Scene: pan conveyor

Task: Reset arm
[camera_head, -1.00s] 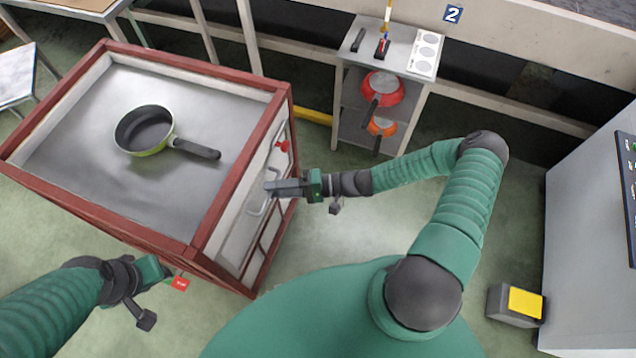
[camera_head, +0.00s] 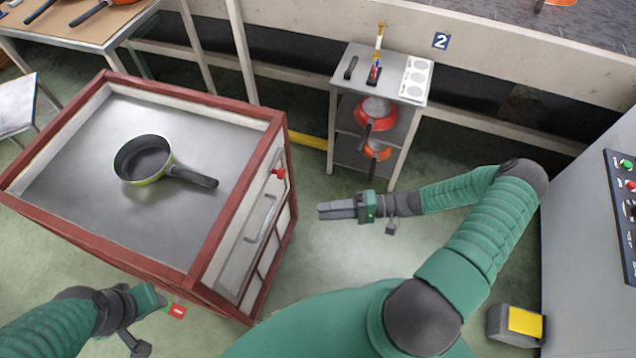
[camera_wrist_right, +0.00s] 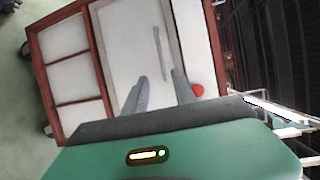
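My right gripper (camera_head: 322,211) hangs over open floor, to the right of the red-framed cabinet and apart from it. In the right wrist view its two fingers (camera_wrist_right: 161,76) stand apart with nothing between them, pointing at the cabinet's front. The grey bar handle (camera_head: 260,220) on that front is free; it also shows in the right wrist view (camera_wrist_right: 160,54). My left gripper (camera_head: 160,300) is low at the left, near the cabinet's lower edge. Its fingers are not clear enough to judge.
A dark pan with a green outside (camera_head: 145,160) lies on the cabinet's metal top (camera_head: 90,215). A shelf stand (camera_head: 345,92) with red and orange pans stands behind. A grey panel (camera_head: 580,230) is at the right, with a yellow-topped box (camera_head: 525,321) near it.

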